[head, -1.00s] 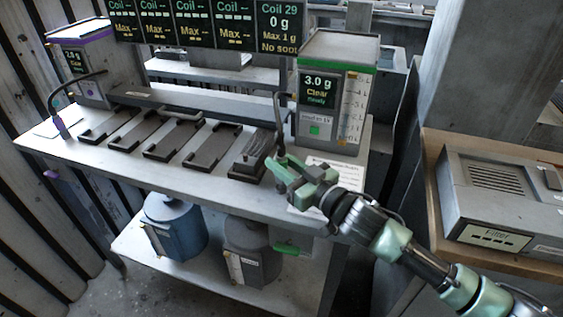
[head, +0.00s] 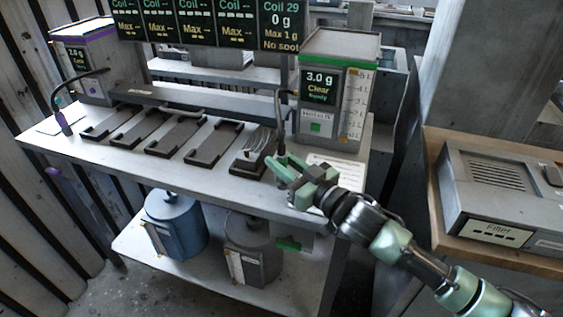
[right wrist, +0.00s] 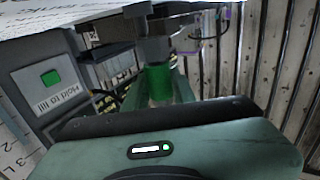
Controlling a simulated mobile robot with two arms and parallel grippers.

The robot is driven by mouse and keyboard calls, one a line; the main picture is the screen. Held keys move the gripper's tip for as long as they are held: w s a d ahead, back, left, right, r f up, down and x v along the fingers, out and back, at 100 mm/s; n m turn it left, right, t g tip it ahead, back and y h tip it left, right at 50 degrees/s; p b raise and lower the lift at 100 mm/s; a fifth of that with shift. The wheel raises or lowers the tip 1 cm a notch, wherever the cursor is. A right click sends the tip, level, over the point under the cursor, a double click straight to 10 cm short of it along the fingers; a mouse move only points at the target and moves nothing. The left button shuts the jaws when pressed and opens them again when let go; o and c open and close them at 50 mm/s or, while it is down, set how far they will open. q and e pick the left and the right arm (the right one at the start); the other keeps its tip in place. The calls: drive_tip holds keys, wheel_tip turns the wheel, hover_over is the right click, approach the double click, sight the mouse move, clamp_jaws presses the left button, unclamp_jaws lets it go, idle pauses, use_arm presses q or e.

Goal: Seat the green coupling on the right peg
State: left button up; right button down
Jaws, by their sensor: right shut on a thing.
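My right gripper (head: 280,164) is at the right end of the workbench, below the hose of the green-striped unit. In the right wrist view, its fingers are shut on the green coupling (right wrist: 158,80), a short green cylinder. The coupling is hard to make out in the head view, where the fingers and the dark hose end (head: 282,148) overlap. I cannot clearly make out the right peg, nor whether the coupling touches it. My left gripper is not in view.
A coil (head: 256,148) sits in the rightmost dark tray, close beside the fingers. The green-striped unit (head: 333,95) stands behind, its screen reading 3.0 g, Clear. A purple-striped unit (head: 88,62) is at far left. Canisters, one blue (head: 176,226), stand on the lower shelf.

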drive_tip(key=f, duration=0.2)
drive_tip(key=shift+w+d+f+h, duration=0.15)
drive_tip(key=shift+d+f+h, duration=0.1)
drive_tip(key=shift+f+h, duration=0.15)
drive_tip(key=c, duration=1.1)
unclamp_jaws()
drive_tip(key=shift+w, duration=0.1)
drive_tip(key=shift+o, duration=0.2)
drive_tip(key=shift+w+d+r, duration=0.1)
drive_tip(key=shift+r, duration=0.3)
drive_tip(key=v, duration=0.7)
drive_tip(key=shift+f, duration=0.35)
drive_tip(key=shift+s+d, duration=0.1)
drive_tip(key=shift+s, duration=0.4)
